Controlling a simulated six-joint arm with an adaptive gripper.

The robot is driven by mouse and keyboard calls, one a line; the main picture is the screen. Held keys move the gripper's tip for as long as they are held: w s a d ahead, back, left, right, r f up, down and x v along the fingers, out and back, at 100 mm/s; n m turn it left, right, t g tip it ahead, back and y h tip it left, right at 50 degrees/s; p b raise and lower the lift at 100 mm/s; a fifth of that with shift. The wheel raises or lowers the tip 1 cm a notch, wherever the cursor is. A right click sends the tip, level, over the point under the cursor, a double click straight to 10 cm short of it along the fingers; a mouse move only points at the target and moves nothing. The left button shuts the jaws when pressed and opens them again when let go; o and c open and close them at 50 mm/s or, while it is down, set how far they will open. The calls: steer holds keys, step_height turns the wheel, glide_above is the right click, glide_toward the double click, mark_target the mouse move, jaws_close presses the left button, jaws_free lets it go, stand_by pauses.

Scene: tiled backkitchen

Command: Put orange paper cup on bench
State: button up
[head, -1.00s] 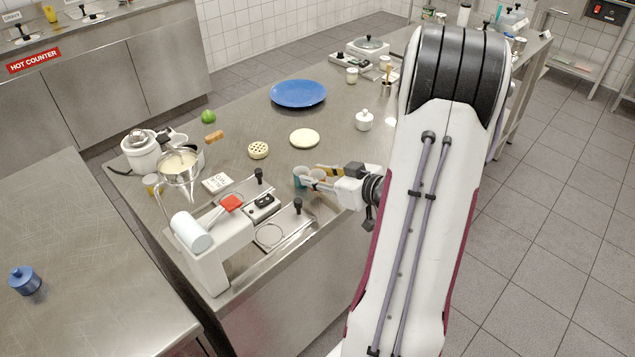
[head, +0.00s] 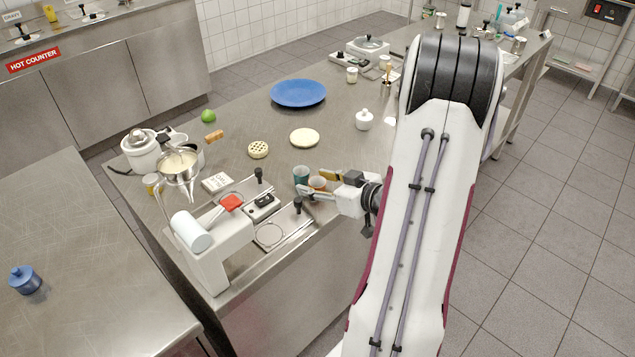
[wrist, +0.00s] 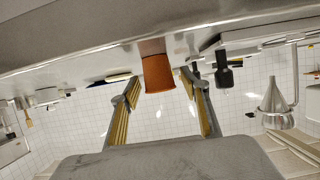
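The orange paper cup (head: 318,183) stands on the steel bench (head: 240,135) near its front edge, just right of a teal cup (head: 301,174). My gripper (head: 313,182) is open around the orange cup, one finger on its far side and one on its near side. In the wrist view, which shows the scene upside down, the orange cup (wrist: 158,73) is centred between the two fingertips, with visible gaps on both sides. The teal cup cannot be made out in the wrist view.
Left of the cups are a steel tray with black-knobbed parts (head: 298,205) and a white dispenser (head: 215,250). Behind are a pale round disc (head: 304,137), a blue plate (head: 298,93) and a lidded white jar (head: 364,120).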

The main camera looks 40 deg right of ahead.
steer(key=shift+r, duration=0.2)
steer(key=v, duration=1.2)
stand_by(0.4)
steer(key=shift+f, duration=0.1)
stand_by(0.7)
steer(key=w+r+g+h, duration=0.3)
steer(key=w+r+h, duration=0.1)
steer(key=w+r, duration=0.25)
steer(key=a+r+m+g+h, duration=0.1)
steer(key=a+r+h, duration=0.1)
steer(key=a+r, duration=0.35)
steer(key=s+a+g+y, duration=0.2)
steer(key=s+a, duration=0.5)
steer(key=a, duration=0.6)
steer(key=s+a+g+y, duration=0.1)
steer(key=s+a+y, duration=0.3)
steer(key=a, duration=1)
steer(key=s, duration=0.3)
steer(key=shift+s+r+n+g, duration=0.15)
steer(key=shift+s+n+g, duration=0.05)
steer(key=shift+n+g, duration=0.2)
